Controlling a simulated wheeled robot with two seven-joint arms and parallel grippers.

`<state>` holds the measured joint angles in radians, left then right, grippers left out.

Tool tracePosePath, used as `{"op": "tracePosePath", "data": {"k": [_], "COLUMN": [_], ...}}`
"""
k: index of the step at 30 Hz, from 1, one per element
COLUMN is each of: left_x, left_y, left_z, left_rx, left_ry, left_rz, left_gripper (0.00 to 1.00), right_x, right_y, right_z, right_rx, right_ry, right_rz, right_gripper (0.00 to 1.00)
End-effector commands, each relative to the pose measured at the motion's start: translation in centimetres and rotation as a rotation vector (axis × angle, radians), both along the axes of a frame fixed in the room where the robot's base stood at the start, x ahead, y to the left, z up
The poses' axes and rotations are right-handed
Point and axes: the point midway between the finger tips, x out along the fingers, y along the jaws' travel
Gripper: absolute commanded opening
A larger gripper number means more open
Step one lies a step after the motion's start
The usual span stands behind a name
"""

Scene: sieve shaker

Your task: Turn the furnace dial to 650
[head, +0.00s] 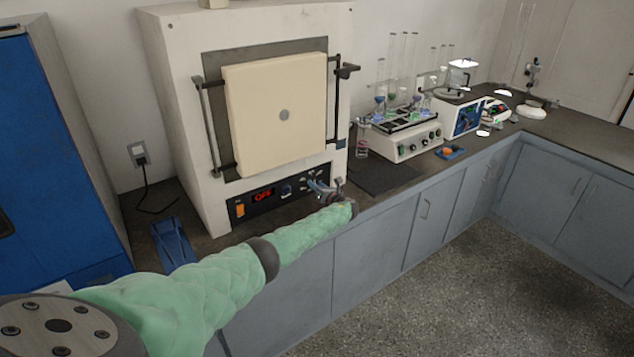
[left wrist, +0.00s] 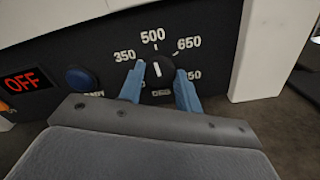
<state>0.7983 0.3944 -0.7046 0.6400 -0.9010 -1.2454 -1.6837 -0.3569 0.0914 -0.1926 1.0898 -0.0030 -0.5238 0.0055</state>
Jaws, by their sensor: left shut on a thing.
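The furnace (head: 175,75) stands on the bench with its cream door shut. Its dark control panel (head: 240,211) runs along the bottom front and its red display (left wrist: 22,82) reads OFF. In the left wrist view the black furnace dial (left wrist: 157,75) has a white pointer line that points up, near 500, with 350 to the left and 650 to the upper right. My left gripper (left wrist: 158,84) is shut on the dial, one blue finger on each side; the lower right number is partly hidden by a finger. In the head view my left gripper (head: 325,190) is at the panel's right end. My right gripper is not in view.
A blue push button (left wrist: 80,78) is left of the dial, and an orange switch (head: 240,210) sits at the panel's left end. A blue tool (head: 172,242) lies on the bench at left. A dark mat (head: 383,177) and a glassware unit (head: 405,140) are to the right.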

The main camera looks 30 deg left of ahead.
Motion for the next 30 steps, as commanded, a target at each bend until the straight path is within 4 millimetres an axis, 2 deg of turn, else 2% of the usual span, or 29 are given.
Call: {"op": "tracePosePath", "data": {"k": [18,30], "left_x": [0.0,0.0], "left_y": [-0.1,-0.1], "left_z": [0.2,0.0], "left_rx": [0.223,0.355], "left_ry": [0.542,0.860], "left_rz": [0.000,0.001], "left_gripper": [0.11,0.11], "right_x": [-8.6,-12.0], "right_y": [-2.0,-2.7], "right_z": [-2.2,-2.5], "right_rx": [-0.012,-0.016], "right_ry": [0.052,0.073], "right_rz": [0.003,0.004], "right_gripper": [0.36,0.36]}}
